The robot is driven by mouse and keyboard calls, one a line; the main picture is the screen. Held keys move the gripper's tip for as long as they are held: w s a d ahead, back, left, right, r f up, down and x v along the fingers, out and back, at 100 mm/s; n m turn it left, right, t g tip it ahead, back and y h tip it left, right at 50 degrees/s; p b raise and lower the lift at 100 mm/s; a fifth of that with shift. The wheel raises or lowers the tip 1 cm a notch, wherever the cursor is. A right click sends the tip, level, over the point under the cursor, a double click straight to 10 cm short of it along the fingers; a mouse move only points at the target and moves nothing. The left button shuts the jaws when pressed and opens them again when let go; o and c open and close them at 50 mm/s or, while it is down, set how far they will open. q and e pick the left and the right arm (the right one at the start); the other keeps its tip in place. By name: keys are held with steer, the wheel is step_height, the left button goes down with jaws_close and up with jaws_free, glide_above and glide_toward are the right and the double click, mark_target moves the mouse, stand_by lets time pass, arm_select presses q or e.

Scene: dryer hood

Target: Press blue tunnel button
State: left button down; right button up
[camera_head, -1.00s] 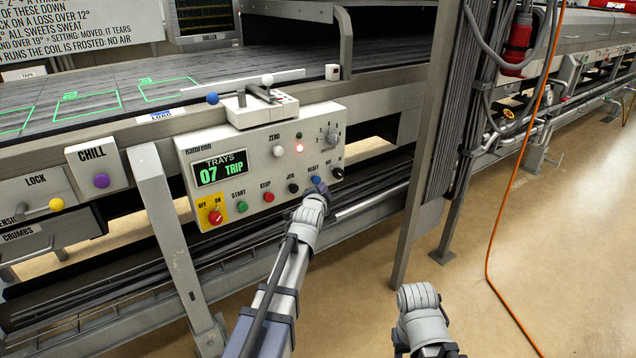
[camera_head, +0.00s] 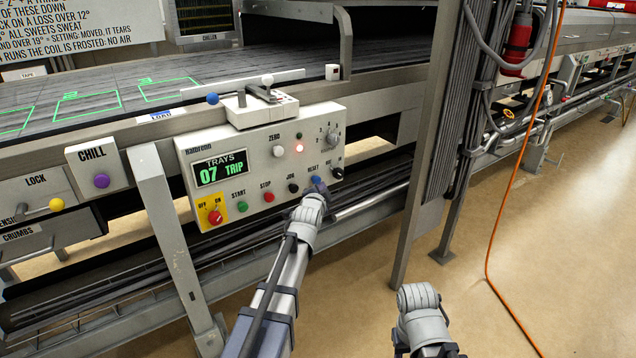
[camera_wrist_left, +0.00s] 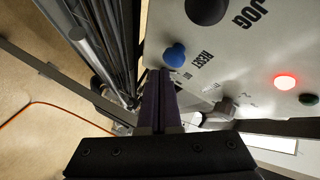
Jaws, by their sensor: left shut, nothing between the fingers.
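The blue button (camera_head: 316,180) is at the lower right of the pale control panel (camera_head: 245,152), under the label RESET. In the left wrist view the blue button (camera_wrist_left: 174,53) stands out from the panel face just beyond the fingertips. My left gripper (camera_head: 320,189) is shut and empty, right at the button in the head view. In the left wrist view its dark fingers (camera_wrist_left: 160,76) lie together, tips slightly below and left of the button. I cannot tell whether they touch it. My right arm shows at the lower right, but its fingers are out of sight.
A black JOG knob (camera_head: 293,188), a red STOP button (camera_head: 268,197) and a green START button (camera_head: 242,207) are left of the blue button. The display (camera_head: 220,169) reads "07 TRIP". A red lamp (camera_head: 299,148) is lit. A grey post (camera_head: 425,160) stands right.

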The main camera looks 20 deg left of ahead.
arm_select(q)
steer(key=shift+w+a, duration=0.15)
steer(key=shift+a, duration=0.05)
steer(key=shift+w+a, duration=0.55)
steer(key=shift+a, duration=0.15)
stand_by(1.0)
steer(key=shift+s+d, duration=0.8)
steer(key=shift+d, duration=0.2)
steer(key=shift+s+d, duration=0.8)
steer(key=shift+d, duration=0.2)
steer(key=shift+s+d, duration=0.75)
steer(key=shift+d, duration=0.25)
